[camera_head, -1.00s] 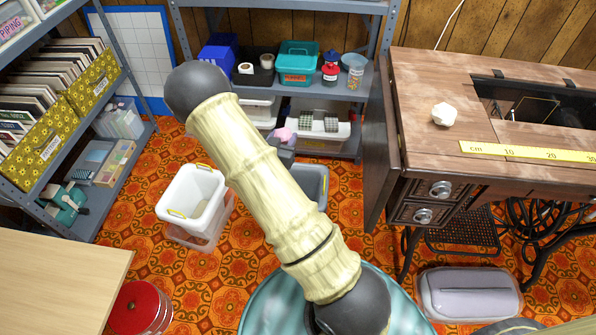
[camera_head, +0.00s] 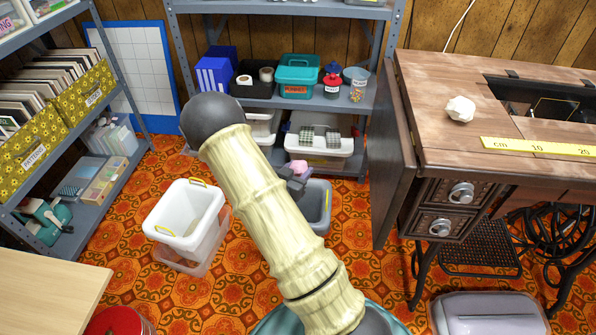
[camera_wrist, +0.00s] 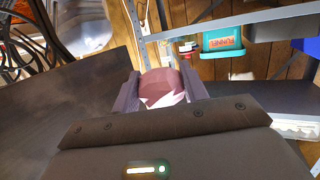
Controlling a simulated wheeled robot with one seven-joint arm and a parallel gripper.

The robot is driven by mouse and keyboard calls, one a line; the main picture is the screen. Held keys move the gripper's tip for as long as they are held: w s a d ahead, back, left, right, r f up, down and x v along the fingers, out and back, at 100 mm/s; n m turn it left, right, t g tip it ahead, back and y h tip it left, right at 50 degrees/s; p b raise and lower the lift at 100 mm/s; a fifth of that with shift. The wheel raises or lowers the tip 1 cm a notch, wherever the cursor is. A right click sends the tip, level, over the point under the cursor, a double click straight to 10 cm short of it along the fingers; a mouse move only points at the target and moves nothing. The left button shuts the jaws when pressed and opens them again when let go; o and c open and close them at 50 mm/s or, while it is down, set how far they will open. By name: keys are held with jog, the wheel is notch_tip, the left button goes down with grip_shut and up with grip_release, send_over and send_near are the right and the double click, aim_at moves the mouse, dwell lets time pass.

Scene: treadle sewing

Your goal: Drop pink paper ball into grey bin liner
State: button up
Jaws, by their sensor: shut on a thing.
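The pink paper ball (camera_head: 300,167) is held in my gripper (camera_head: 294,181), partly hidden by the gripper and arm. In the wrist view my gripper (camera_wrist: 160,95) is shut on the ball (camera_wrist: 163,88), with a finger on each side of it. A grey bin (camera_head: 317,205) stands on the floor just below and right of the gripper. My arm covers its left part, and I cannot make out a separate liner. The ball appears above the bin's far edge in the head view; its height over the bin is hard to tell.
A white tub with yellow handles (camera_head: 186,214) stands on the floor to the left. A sewing table (camera_head: 440,130) with a white paper ball (camera_head: 460,108) and a yellow ruler (camera_head: 535,147) is at right. Shelves (camera_head: 270,102) stand behind, with a checkered-topped box (camera_head: 320,140) low down.

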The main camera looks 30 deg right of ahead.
jog(key=shift+f+b, duration=2.5)
jog(key=shift+f, duration=0.5)
jog(key=o, duration=1)
jog(key=p+v, duration=0.7)
jog(key=v, duration=1)
jog(key=shift+s+a+r, duration=0.1)
jog(key=shift+s+a, duration=0.05)
